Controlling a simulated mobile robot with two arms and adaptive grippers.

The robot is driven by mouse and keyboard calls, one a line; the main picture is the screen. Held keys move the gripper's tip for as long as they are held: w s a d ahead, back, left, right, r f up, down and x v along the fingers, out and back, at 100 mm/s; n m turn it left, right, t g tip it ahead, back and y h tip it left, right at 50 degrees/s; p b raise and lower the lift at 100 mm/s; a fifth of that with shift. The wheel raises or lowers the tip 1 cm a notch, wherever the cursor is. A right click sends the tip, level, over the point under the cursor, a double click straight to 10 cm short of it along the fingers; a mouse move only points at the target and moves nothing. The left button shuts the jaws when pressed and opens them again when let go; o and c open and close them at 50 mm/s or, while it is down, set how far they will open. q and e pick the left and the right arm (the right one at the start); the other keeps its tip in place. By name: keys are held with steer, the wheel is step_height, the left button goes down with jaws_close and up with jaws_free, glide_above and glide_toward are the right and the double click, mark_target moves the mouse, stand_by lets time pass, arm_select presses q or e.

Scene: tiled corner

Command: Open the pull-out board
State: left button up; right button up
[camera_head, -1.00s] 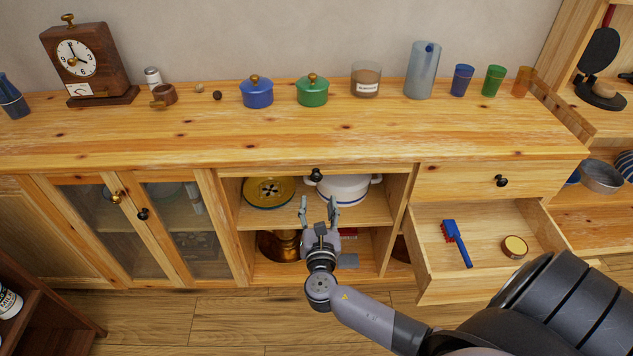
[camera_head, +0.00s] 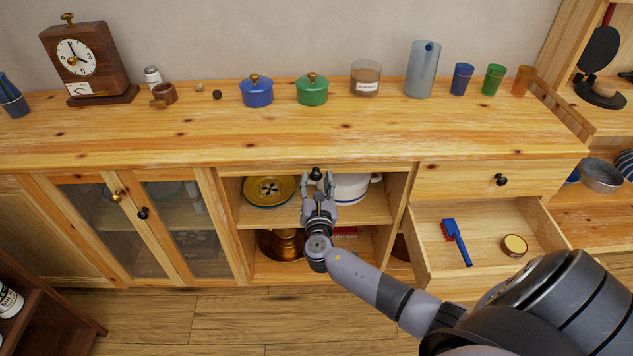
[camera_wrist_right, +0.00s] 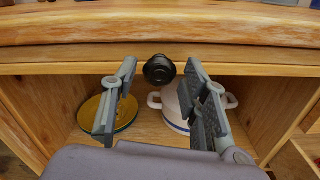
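The pull-out board (camera_head: 270,170) shows as a thin wooden front edge just under the sideboard's top, above the open shelf compartment. It looks pushed in. Its small black round knob (camera_head: 316,174) sits at the middle of that edge. My right gripper (camera_head: 318,179) is open at the knob, with one finger on each side of it. In the right wrist view the knob (camera_wrist_right: 159,69) shows between the spread fingers, with gaps on both sides; I cannot tell how far they reach past it. My left gripper is not in view.
An open drawer (camera_head: 424,263) holding a blue brush (camera_head: 456,242) and a round tin (camera_head: 514,246) juts out at the right. A yellow plate (camera_head: 268,191) and a white pot (camera_head: 352,187) stand on the shelf behind my gripper. Pots and cups line the top.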

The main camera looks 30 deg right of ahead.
jaws_close()
steer(key=shift+f, duration=0.1)
stand_by(0.6)
